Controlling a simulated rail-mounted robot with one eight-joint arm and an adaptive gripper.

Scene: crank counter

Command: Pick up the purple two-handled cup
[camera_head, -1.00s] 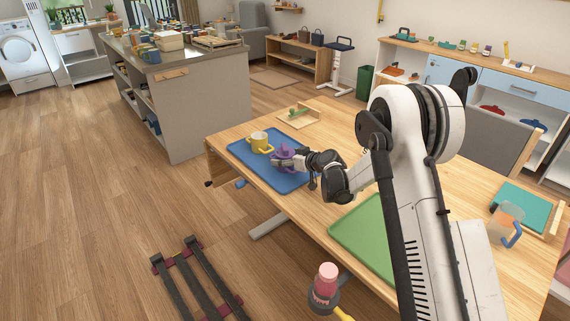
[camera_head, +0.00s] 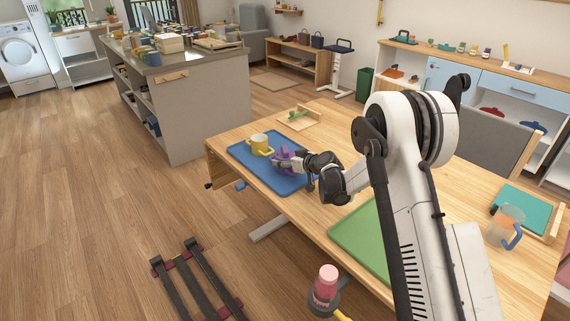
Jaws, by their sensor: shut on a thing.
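The purple two-handled cup (camera_head: 284,153) is over the blue mat (camera_head: 264,171) on the wooden table. My gripper (camera_head: 283,162) is at the cup from the right and shut on it, and its fingers cover part of the cup. The cup appears tilted. I cannot tell whether its base touches the mat. A yellow cup (camera_head: 260,143) stands on the same mat, just behind and to the left of the purple one.
A wooden tray with a green item (camera_head: 298,117) lies behind the mat. A green mat (camera_head: 361,238) lies nearer on the table, below my arm. A clear jug with a blue handle (camera_head: 504,225) and a teal board (camera_head: 527,205) are at the right.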

